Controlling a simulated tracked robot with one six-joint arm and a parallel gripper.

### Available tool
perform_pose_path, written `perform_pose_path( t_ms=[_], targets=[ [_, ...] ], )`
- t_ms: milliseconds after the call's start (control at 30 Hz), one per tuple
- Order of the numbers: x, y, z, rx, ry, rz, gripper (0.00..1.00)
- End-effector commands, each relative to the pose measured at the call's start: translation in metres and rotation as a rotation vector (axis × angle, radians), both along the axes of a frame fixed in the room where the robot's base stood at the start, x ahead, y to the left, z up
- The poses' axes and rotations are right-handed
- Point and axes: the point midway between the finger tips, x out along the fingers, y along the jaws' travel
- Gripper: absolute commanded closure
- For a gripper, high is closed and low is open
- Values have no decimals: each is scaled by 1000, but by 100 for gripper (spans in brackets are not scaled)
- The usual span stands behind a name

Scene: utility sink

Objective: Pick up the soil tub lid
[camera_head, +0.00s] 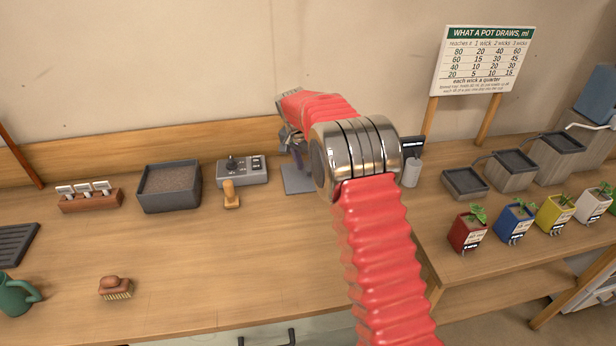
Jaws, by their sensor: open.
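The soil tub (168,206) is a dark grey square box, open at the top and filled with brown soil, at the left of the bench. A flat grey square plate (296,184) lies on the bench right of the control box; it looks like the tub lid, but I cannot be sure. A dark purplish upright piece rises from it, partly hidden by my arm. My gripper (284,140) is at the end of my red arm, near the back wall and above the plate's left edge. It is open, and its fingertips are hard to make out.
A grey control box (256,172) and a wooden stamp-like block (231,196) stand between tub and plate. A brush (115,288), a green can (14,296) and a label rack (90,199) are left. Potted plants (468,232) and grey tanks (512,174) stand right. The front middle bench is clear.

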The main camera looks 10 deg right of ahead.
Motion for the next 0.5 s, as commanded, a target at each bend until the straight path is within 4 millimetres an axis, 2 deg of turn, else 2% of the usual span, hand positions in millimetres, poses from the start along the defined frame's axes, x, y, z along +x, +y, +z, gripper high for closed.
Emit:
perform_pose_path(
  t_ms=[133, 500],
  targets=[
    [2, -2, -8, 0, -2, -1, 58],
    [2, -2, -8, 0, -2, -1, 58]
  ],
)
